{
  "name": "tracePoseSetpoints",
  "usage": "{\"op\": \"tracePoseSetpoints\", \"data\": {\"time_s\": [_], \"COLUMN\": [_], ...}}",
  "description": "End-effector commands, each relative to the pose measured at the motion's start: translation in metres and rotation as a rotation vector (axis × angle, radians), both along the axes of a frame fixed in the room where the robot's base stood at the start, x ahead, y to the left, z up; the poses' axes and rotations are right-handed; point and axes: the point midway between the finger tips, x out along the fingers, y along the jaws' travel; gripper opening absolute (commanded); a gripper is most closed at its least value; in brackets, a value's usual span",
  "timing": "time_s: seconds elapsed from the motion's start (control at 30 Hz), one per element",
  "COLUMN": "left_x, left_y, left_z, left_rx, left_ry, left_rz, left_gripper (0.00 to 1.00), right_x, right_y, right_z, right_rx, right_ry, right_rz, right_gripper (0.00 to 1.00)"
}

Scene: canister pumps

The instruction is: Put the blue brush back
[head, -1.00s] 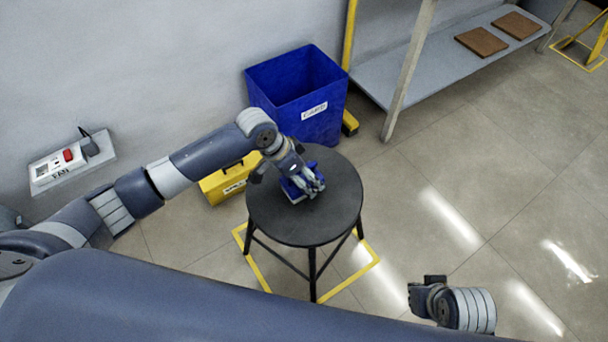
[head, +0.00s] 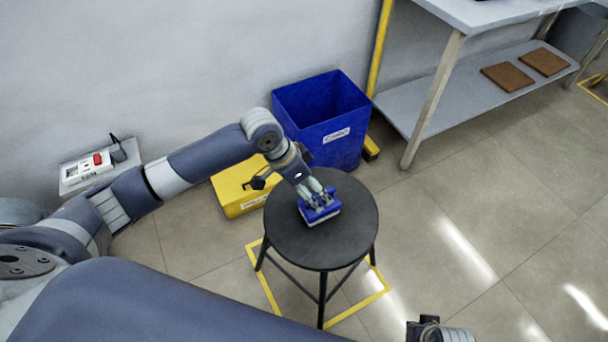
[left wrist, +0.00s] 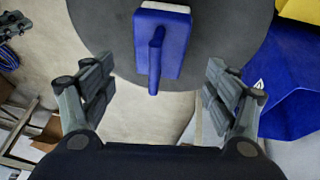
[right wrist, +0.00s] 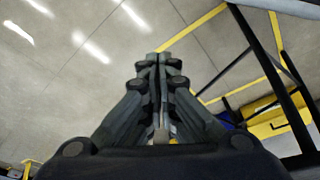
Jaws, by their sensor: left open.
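The blue brush (head: 322,216) lies on the round dark stool (head: 290,235). In the left wrist view the brush (left wrist: 174,45) shows its blue block, its raised handle and a pale strip at the far end. My left gripper (head: 318,197) is right at the brush in the head view. In the left wrist view my left gripper (left wrist: 157,92) has its fingers spread wide, with the handle end between and just beyond them; neither finger touches it. My right gripper (right wrist: 158,62) has its fingers together, with nothing seen in them; it is away from the stool.
A blue bin (head: 325,120) and a yellow box (head: 237,185) stand behind the stool by the wall. A workbench (head: 445,95) with a lower shelf holding two brown boards is at the back right. Yellow tape (head: 262,283) marks the floor around the stool. Floor to the right is clear.

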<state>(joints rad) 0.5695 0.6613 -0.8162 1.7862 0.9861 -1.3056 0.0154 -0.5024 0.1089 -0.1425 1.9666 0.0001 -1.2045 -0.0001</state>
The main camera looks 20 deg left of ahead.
Motion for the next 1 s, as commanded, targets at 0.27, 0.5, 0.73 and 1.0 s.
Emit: {"op": "tracePoseSetpoints", "data": {"time_s": [0.27,0.5,0.73,1.0], "left_x": [-0.007,-0.009,-0.009,-0.009], "left_y": [0.013,0.016,0.016,0.015], "left_z": [0.034,0.040,0.040,0.040], "left_rx": [0.000,0.001,0.001,-0.001], "left_ry": [0.000,0.001,0.001,0.000], "left_rz": [-0.001,0.000,0.000,-0.001], "left_gripper": [0.80,0.80,0.80,0.80], "right_x": [-0.007,-0.009,-0.009,-0.008], "right_y": [0.000,-0.001,-0.001,-0.001], "right_z": [-0.030,-0.038,-0.038,-0.037], "right_rx": [-0.001,-0.002,-0.002,-0.001], "right_ry": [0.018,0.021,0.021,0.020], "right_rz": [0.003,0.003,0.003,0.003], "right_gripper": [0.00,0.00,0.00,0.00]}}
